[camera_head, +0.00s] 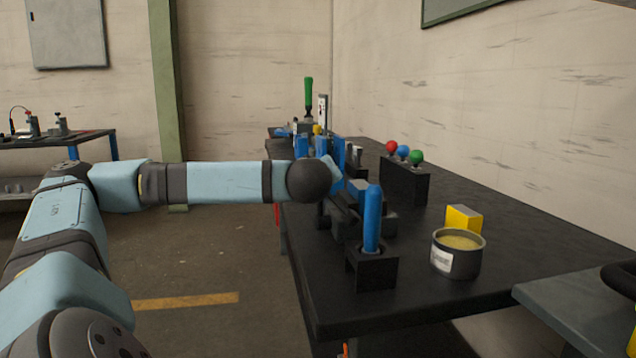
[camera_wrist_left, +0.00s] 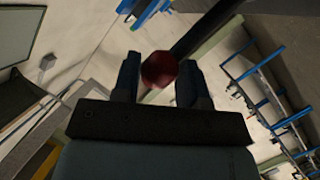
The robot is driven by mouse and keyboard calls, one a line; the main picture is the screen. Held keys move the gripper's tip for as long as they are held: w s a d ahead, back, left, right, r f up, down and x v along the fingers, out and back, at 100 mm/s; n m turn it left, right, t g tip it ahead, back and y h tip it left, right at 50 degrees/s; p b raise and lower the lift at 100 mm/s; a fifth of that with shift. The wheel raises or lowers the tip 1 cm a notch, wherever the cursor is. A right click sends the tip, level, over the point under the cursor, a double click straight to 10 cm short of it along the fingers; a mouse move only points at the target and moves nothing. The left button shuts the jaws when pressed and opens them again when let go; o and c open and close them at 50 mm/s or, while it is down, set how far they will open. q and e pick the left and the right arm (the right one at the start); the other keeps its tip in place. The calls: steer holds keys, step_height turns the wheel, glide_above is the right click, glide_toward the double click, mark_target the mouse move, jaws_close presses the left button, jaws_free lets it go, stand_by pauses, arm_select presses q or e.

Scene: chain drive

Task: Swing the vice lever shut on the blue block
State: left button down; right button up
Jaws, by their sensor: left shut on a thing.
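In the left wrist view, my left gripper (camera_wrist_left: 160,62) is shut on a round red knob (camera_wrist_left: 160,70), with one finger on each side of it. A dark lever bar (camera_wrist_left: 207,27) runs from the knob toward the top right. In the head view, my left arm reaches across to the bench, and its wrist hides the gripper and the knob. Dark fixtures and upright blue parts (camera_head: 340,153) show just beyond the wrist. I cannot tell which of them is the vice or the blue block. My right gripper is not in view.
On the black bench (camera_head: 510,240) stand a blue handle (camera_head: 372,220) in a dark holder, a tin (camera_head: 457,262), a yellow box (camera_head: 463,218) and a dark box (camera_head: 402,183) with red, blue and green knobs. A green handle (camera_head: 308,92) stands farther back. The bench's right side is mostly clear.

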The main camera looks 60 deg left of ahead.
arm_select(q)
steer(key=shift+d+f, duration=0.1)
steer(key=shift+d, duration=0.05)
steer(key=c, duration=1)
jaws_free()
steer(key=o, duration=0.3)
steer(key=shift+w+d, duration=0.1)
steer(key=shift+w, duration=0.05)
